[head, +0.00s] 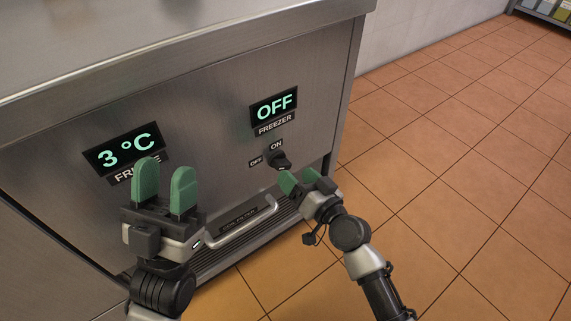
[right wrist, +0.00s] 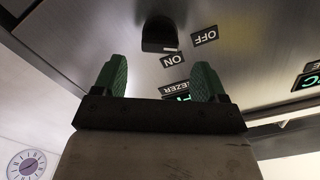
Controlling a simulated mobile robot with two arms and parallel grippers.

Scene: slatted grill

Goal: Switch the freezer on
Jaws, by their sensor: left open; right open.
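The freezer display (head: 274,106) on the steel cabinet front reads OFF in green, above a FREEZER label. Below it is a dark switch knob (head: 279,161), with an ON label above it and an OFF label to its left. My right gripper (head: 299,181) is open and empty, just below and right of the knob. In the right wrist view the knob (right wrist: 160,36) lies ahead, beyond the gap between the open green fingers (right wrist: 159,80). My left gripper (head: 165,186) is open and empty in front of the cabinet, partly covering the fridge label.
A fridge display (head: 125,151) reading 3 °C is at the left. A handle bar (head: 242,224) and a slatted grill (head: 240,250) sit low on the cabinet (head: 215,110). Open tiled floor (head: 450,150) lies to the right, with a shelf (head: 545,12) far back.

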